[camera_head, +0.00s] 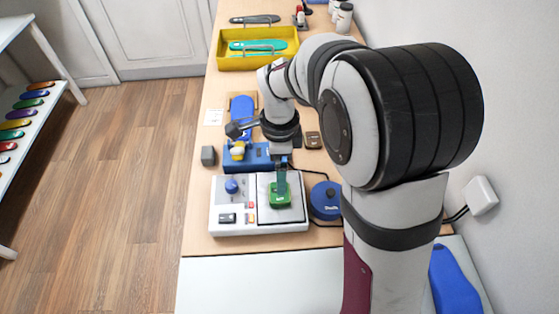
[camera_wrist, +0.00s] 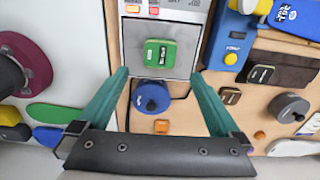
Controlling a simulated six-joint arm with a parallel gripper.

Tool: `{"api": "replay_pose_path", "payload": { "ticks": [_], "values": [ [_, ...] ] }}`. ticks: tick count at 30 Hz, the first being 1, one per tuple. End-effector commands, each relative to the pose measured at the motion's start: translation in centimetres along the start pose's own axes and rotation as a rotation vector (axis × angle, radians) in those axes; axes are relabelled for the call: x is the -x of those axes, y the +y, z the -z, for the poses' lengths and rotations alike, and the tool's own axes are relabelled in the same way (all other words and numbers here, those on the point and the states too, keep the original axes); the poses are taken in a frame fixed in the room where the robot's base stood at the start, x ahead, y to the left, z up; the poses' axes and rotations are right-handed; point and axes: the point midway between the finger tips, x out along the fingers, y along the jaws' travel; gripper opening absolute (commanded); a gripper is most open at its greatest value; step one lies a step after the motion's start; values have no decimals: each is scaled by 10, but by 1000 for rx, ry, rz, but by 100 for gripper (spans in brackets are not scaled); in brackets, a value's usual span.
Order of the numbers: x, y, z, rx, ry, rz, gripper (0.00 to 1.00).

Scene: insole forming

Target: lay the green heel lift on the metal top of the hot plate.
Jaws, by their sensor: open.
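The green heel lift (camera_head: 280,195) lies on the metal top (camera_head: 268,213) of the hot plate (camera_head: 228,203), near the middle of that plate. In the wrist view the heel lift (camera_wrist: 160,53) also rests on the metal top (camera_wrist: 133,70), with bare metal around it. My gripper (camera_head: 282,174) is open above the heel lift. In the wrist view its two teal fingers stand wide apart with nothing held between the tips (camera_wrist: 160,73). The heel lift shows beyond the fingertips, apart from them.
A round blue device (camera_head: 325,201) stands right of the hot plate. A blue unit with a yellow knob (camera_head: 238,151) stands behind it.

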Motion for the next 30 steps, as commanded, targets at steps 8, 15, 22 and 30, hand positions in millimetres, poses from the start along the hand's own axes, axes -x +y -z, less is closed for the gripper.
{"api": "replay_pose_path", "payload": {
  "ticks": [8, 15, 22, 30],
  "values": [
    [48, 24, 9, 104, -14, 0, 100],
    [82, 178, 38, 781, -114, 28, 100],
    [70, 238, 36, 1084, -156, 66, 100],
    [70, 237, 36, 1087, -156, 66, 100]
  ]
}}
